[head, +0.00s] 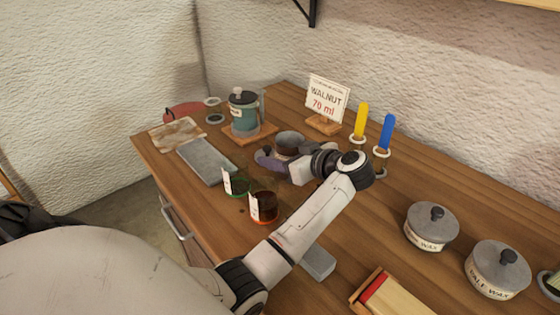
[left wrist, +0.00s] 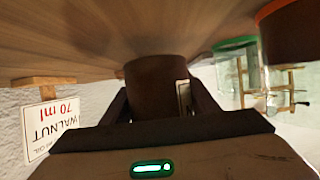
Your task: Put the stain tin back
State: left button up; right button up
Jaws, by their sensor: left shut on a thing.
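The stain tin (head: 288,141) is a short round tin with a grey rim in the head view. In the left wrist view it is a dark brown cylinder (left wrist: 158,85) with a pale label edge on its side. My left gripper (head: 280,154) is shut on it, with one finger on each side. The tin looks upright at the table top; I cannot tell whether it touches the wood. The gripper hides part of its side. My right gripper is in neither view.
A WALNUT 70 ml sign (head: 327,98) stands behind the tin. A teal lidded jar (head: 243,115) is behind left. Green-rimmed (head: 236,184) and orange-rimmed (head: 263,207) glasses stand in front. Yellow (head: 361,119) and blue (head: 386,132) handles and wax tins (head: 431,227) are to the right.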

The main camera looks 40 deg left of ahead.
aim_at(289, 156)
pick_arm(q)
jog(key=shift+f, duration=0.85)
jog(key=shift+f, duration=0.1)
jog(key=o, duration=1.2)
jog(key=v, duration=1.2)
jog(key=shift+w, duration=0.1)
